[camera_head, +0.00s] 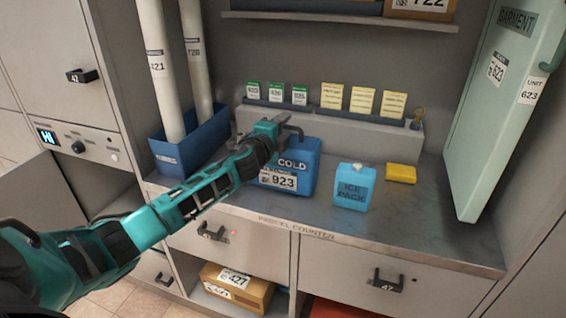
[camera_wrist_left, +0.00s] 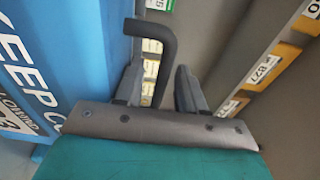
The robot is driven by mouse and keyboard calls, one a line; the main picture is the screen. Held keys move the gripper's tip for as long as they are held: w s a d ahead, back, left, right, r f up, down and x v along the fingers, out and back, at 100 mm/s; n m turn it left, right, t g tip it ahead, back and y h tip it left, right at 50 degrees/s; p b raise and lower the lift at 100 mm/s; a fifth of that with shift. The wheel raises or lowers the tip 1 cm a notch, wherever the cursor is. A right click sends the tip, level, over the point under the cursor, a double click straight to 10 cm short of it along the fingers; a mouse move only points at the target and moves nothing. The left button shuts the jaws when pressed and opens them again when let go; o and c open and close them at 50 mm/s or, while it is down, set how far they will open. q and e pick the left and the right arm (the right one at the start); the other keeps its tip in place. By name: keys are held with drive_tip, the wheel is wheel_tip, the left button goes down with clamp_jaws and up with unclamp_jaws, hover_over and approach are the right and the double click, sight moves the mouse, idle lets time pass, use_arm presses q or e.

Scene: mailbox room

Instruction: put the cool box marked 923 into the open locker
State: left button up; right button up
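An open compartment (camera_head: 95,185) with a swung-out door (camera_head: 40,195) is at the left, below a control panel. My right gripper is not in view.
A blue ice pack (camera_head: 354,187) and a yellow block (camera_head: 401,173) stand right of the box. A blue bin (camera_head: 190,150) with tall tubes is left of it. A green garment case (camera_head: 505,110) leans at the right. The front right counter is clear.

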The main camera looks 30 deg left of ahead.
use_arm(q)
drive_tip(key=shift+c, duration=0.3)
clamp_jaws()
idle(1.0)
drive_tip(key=shift+r, duration=0.15)
